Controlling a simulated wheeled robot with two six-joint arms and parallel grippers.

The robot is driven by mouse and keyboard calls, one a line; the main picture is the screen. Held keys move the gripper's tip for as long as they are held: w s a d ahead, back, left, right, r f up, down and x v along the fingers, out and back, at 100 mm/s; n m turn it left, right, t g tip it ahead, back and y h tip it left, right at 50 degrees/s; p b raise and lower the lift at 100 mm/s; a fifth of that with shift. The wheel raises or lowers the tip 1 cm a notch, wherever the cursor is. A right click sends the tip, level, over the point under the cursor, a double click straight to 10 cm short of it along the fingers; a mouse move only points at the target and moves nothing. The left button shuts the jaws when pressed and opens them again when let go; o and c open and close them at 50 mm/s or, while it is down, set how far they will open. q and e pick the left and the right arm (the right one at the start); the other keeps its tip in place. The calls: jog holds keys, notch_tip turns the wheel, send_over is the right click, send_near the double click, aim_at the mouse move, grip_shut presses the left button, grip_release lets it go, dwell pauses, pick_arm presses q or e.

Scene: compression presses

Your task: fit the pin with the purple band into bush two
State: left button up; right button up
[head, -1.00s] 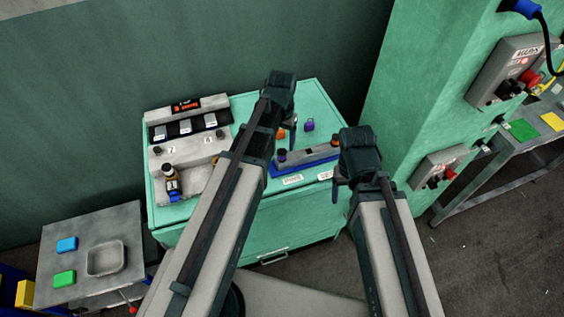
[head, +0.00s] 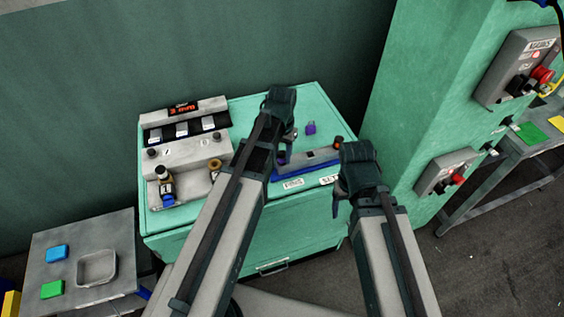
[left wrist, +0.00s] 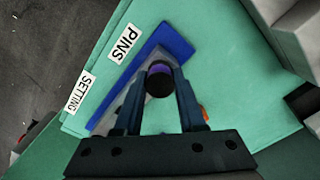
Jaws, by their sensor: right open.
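The pin with the purple band (left wrist: 160,80) stands at one end of the pin rack, its dark round top toward the left wrist camera. My left gripper (left wrist: 164,72) is over the rack with a finger on each side of this pin; I cannot tell whether they press on it. In the head view the left gripper (head: 284,150) mostly hides the pin. My right gripper (head: 342,198) is open and empty in front of the cabinet. Bush two (head: 215,166) is a brass ring on the grey fixture (head: 190,160), partly beside my left arm.
The pin rack (head: 312,157) has a blue base and an orange-topped pin (head: 338,142) at its right end. A purple item (head: 310,128) sits behind it. A blue-banded pin (head: 166,187) stands at the fixture's left. A green press column (head: 420,90) rises at right.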

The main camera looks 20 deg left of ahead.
aim_at(282, 154)
pick_arm(q)
grip_shut()
jog(key=shift+r+p, duration=2.35)
jog(key=shift+r+p, duration=2)
